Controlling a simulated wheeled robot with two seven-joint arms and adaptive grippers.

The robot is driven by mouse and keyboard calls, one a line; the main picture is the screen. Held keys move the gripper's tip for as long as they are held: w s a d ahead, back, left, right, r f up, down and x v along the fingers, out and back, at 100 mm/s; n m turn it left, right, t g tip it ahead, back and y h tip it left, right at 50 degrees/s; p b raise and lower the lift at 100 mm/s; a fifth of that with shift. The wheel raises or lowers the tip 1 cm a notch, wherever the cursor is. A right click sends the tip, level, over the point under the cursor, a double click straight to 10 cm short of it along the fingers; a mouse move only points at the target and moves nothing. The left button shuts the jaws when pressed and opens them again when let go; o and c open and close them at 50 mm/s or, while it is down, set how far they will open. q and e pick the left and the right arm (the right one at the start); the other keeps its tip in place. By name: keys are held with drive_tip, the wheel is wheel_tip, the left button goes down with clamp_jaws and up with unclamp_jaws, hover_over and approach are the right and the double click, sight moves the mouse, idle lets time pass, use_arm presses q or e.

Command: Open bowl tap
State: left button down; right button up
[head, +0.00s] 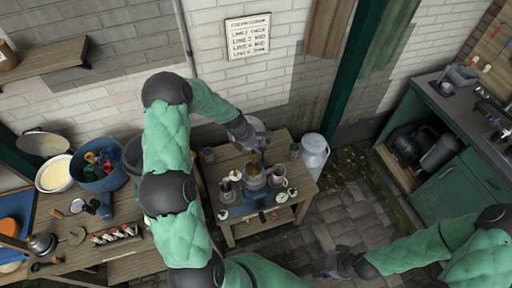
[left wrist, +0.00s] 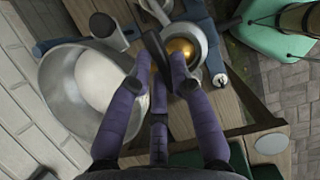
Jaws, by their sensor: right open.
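In the head view, my left gripper (head: 252,152) reaches down over the small wooden table, above a metal device with a brass-coloured part (head: 254,168). In the left wrist view, the fingertips of the left gripper (left wrist: 160,62) are on either side of a dark curved lever (left wrist: 154,44), perhaps the bowl tap. Contact is unclear. A large steel bowl (left wrist: 52,92) with a whitish inside lies left of the fingers. My right gripper (head: 338,264) is open and empty, low above the paving.
The small wooden table (head: 228,233) also carries jugs and cups. A milk can (head: 314,152) stands to its right. A blue bucket (head: 97,182) stands on a bench at the left. A green sink cabinet (head: 455,187) is at the right.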

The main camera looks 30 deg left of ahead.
idle(0.4)
use_arm(q)
drive_tip(key=m+g, duration=0.1)
drive_tip(key=m, duration=0.2)
drive_tip(key=shift+s+d+m+h+b, duration=0.1)
drive_tip(key=shift+d+m+h+b, duration=0.05)
drive_tip(key=shift+m+h+b, duration=0.2)
drive_tip(key=m, duration=0.1)
drive_tip(key=m+g, duration=0.1)
drive_tip(key=m, duration=0.1)
drive_tip(key=m+g+h+b, duration=0.1)
drive_tip(key=m, duration=0.1)
drive_tip(key=shift+s+d+m, duration=0.2)
drive_tip(key=shift+s+m, duration=0.05)
drive_tip(key=shift+s+m+g+y+b, duration=0.2)
drive_tip(key=shift+m+g, duration=0.35)
drive_tip(key=shift+m, duration=0.9)
drive_tip(key=shift+s+m+g+y+b, duration=0.15)
drive_tip(key=shift+m+g+y+b, duration=0.25)
drive_tip(key=shift+m, duration=1)
drive_tip(key=shift+s+m+g+y+b, duration=0.15)
drive_tip(key=shift+m+g, duration=0.5)
drive_tip(key=shift+m, duration=0.8)
drive_tip(key=c, duration=1.1)
unclamp_jaws()
